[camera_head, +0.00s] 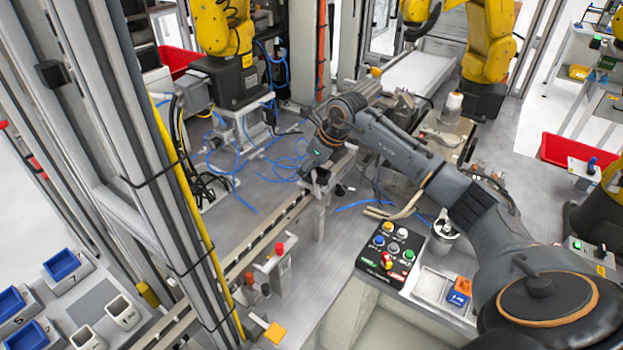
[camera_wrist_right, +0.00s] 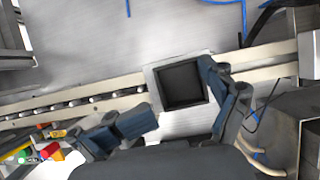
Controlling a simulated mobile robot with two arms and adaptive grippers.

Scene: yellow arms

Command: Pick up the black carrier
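My right gripper (camera_wrist_right: 178,94) is open and empty. One dark finger reaches over the carrier's right edge in the picture, and the other is to its lower left. I cannot tell whether either finger touches it. In the head view my right gripper (camera_head: 318,178) hangs over the right end of the rail, and I cannot make out the carrier clearly there. My left gripper is not in view.
The conveyor rail (camera_head: 258,243) runs diagonally below the gripper. A button panel (camera_head: 391,250) stands to the right, and a post with a red button (camera_head: 279,250) stands in front. Blue hoses (camera_head: 235,190) lie on the metal table. Yellow robot arms (camera_head: 222,28) stand behind.

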